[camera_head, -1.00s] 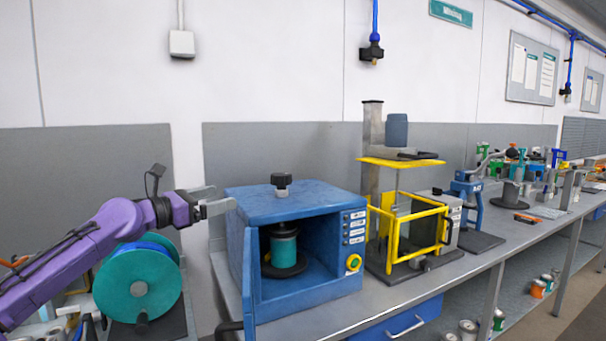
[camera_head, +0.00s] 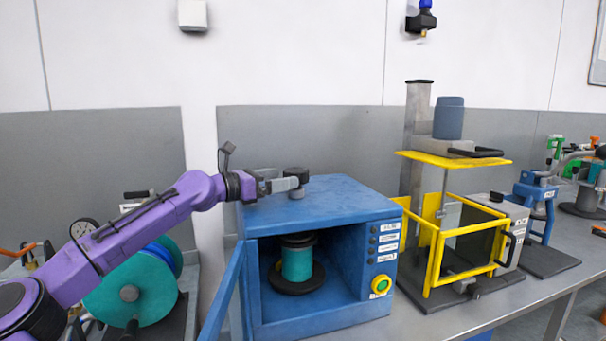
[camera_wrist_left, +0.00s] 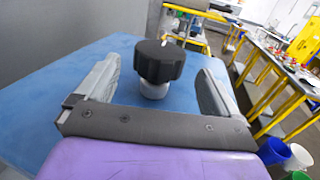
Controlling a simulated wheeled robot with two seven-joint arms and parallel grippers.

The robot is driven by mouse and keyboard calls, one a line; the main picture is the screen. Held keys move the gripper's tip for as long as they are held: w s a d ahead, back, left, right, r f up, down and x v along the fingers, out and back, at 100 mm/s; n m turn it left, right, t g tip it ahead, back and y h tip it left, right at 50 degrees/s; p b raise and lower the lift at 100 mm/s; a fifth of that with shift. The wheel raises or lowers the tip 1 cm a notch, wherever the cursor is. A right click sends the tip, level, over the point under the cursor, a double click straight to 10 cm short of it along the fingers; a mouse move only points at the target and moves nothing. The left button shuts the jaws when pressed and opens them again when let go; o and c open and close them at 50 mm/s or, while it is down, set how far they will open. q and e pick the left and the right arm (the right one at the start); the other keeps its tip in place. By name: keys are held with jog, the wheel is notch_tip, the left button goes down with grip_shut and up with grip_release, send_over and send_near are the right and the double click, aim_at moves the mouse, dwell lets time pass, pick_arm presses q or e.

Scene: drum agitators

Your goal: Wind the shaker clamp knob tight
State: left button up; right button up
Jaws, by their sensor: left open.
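The blue shaker (camera_head: 330,205) stands on the bench with its front open. Its black clamp knob (camera_head: 296,173) sits on a pale stem on top; it also shows in the left wrist view (camera_wrist_left: 158,62). A teal can (camera_head: 297,260) stands inside on a dark round plate, beneath a dark clamp disc. My left gripper (camera_head: 292,184) is at the knob, above the shaker top. In the left wrist view its two fingers (camera_wrist_left: 155,85) are open, one on each side of the knob, with gaps visible on both sides. My right gripper is not in view.
The shaker's blue door (camera_head: 222,295) stands open at the front left. A yellow-framed machine (camera_head: 470,255) stands close on the right. A teal drum (camera_head: 135,290) is under my left arm. The bench (camera_head: 500,302) has some bare room at the front right.

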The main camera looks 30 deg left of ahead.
aim_at(303, 170)
pick_arm(q)
jog(key=x, duration=0.7)
jog(key=shift+w+f+p, duration=0.1)
jog(key=shift+w+p, duration=0.1)
jog(key=shift+p, duration=0.15)
jog(key=c, duration=1)
jog(key=shift+o, duration=0.2)
jog(key=m+g+h+p, duration=0.1)
jog(key=p, duration=0.2)
jog(key=m+g+h+p, duration=0.1)
jog(key=h+p, duration=0.1)
jog(key=p, duration=0.1)
jog(key=m+g+h+p, duration=0.1)
jog(key=h+p, duration=0.1)
jog(key=p, duration=0.1)
jog(key=shift+s+d+r+m, duration=0.1)
jog(key=shift+d+r+m, duration=0.2)
jog(key=shift+r+m, duration=0.1)
jog(key=shift+f+g+p, duration=0.15)
jog(key=shift+g+p, duration=0.3)
jog(key=shift+g, duration=0.05)
jog(key=shift+s+f+m+h, duration=0.1)
jog(key=shift+m+h, duration=0.3)
jog(key=shift+f, duration=0.15)
